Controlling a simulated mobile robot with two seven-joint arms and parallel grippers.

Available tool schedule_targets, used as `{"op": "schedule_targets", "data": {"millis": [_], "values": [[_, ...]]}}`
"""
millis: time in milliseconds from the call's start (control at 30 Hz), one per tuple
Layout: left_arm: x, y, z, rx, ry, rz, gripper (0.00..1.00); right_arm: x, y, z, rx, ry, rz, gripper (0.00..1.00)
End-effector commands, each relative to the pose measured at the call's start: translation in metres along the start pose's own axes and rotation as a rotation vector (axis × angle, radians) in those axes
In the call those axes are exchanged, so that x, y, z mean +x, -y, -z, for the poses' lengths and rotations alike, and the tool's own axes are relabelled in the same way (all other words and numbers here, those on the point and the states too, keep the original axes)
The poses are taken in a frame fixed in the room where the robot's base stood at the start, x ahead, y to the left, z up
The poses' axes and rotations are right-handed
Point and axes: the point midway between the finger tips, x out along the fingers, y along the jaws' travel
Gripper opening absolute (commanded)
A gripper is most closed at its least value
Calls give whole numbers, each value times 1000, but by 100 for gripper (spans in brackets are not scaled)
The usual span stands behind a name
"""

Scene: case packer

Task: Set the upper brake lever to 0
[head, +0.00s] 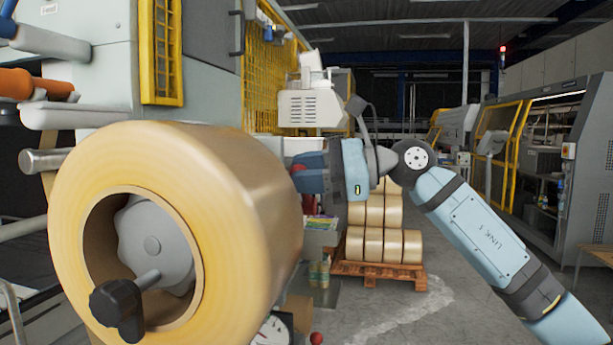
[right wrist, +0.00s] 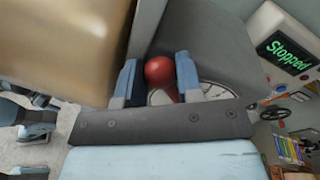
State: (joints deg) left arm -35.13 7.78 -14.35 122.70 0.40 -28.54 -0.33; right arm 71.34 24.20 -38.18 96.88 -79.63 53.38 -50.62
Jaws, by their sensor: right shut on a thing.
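The red ball knob of the upper brake lever (right wrist: 159,70) sits between the two blue fingers of my right gripper (right wrist: 158,82) in the right wrist view. The gripper is shut on it. A pale round dial (right wrist: 215,90) shows partly behind the fingers; its marks and the lever's setting cannot be read. In the head view my right gripper (head: 305,178) is at the right edge of the big tape roll, which hides much of this lever. A second red knob (head: 316,338) and a white dial (head: 270,332) show lower down. My left gripper is not in view.
The large tan tape roll (head: 240,190) with a black clamp knob (head: 118,306) fills the left front, close to my right gripper. A screen reading "Stopped" (right wrist: 287,50) is at the wrist view's right. A pallet (head: 380,274) with stacked rolls stands behind. Floor at right is open.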

Motion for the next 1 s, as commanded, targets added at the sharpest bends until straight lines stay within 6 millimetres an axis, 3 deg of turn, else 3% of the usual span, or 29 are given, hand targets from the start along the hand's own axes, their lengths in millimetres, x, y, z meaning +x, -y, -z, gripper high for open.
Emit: {"op": "schedule_targets", "data": {"millis": [400, 433, 500, 533, 1000], "values": [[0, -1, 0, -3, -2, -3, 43, 0, -1, 1, -5, -2, -2, 0], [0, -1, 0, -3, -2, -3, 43, 0, -1, 1, -5, -2, -2, 40], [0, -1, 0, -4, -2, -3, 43, 0, -1, 1, -5, -2, -2, 56], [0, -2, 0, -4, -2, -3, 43, 0, -1, 1, -5, -2, -2, 58], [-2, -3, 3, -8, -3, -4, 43, 0, 1, -1, 7, 1, -2, 58]]}}
